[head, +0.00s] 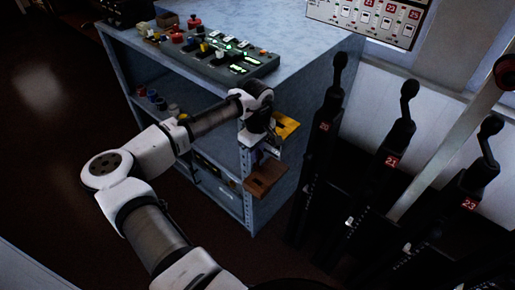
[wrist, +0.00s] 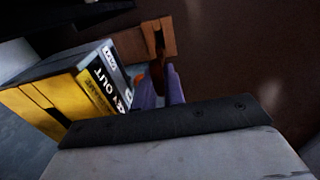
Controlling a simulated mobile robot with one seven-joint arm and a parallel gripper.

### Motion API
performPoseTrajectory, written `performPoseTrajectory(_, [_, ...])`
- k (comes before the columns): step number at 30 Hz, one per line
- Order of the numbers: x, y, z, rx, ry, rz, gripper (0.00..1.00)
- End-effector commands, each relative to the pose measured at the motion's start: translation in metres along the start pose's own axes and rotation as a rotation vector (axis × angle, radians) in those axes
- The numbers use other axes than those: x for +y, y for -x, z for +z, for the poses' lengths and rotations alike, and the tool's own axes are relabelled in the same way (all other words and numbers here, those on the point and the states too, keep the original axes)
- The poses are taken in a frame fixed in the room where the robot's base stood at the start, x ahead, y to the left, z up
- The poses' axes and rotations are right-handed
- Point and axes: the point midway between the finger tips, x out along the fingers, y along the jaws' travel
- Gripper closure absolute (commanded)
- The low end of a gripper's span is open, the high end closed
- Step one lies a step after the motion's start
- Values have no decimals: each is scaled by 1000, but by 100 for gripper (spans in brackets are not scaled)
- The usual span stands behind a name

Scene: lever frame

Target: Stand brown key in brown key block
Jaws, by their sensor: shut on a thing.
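The brown key block (head: 264,178) is fixed to the right side of the blue-grey cabinet, below a yellow block. In the wrist view the brown block (wrist: 135,41) is at the top centre, with a dark slot in its face. My gripper (head: 261,155) is beside the cabinet, just above the brown block. In the wrist view its bluish-purple fingers (wrist: 163,88) point toward the brown block and are closed on a small orange-brown piece, apparently the brown key (wrist: 157,72). Most of the key is hidden by the fingers. Whether it touches the block cannot be told.
The yellow block (wrist: 32,108), with a grey label plate reading KEY OUT (wrist: 104,84), is close to my gripper's left in the wrist view. A button panel (head: 215,52) lies on the cabinet top. Several black levers (head: 395,150) stand to the right.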

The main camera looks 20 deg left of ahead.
Motion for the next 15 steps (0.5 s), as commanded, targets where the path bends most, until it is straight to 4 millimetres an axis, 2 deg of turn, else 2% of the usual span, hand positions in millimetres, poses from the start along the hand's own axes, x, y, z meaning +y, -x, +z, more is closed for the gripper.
performPoseTrajectory(15, [0, -38, 0, 2, -3, 0, 100])
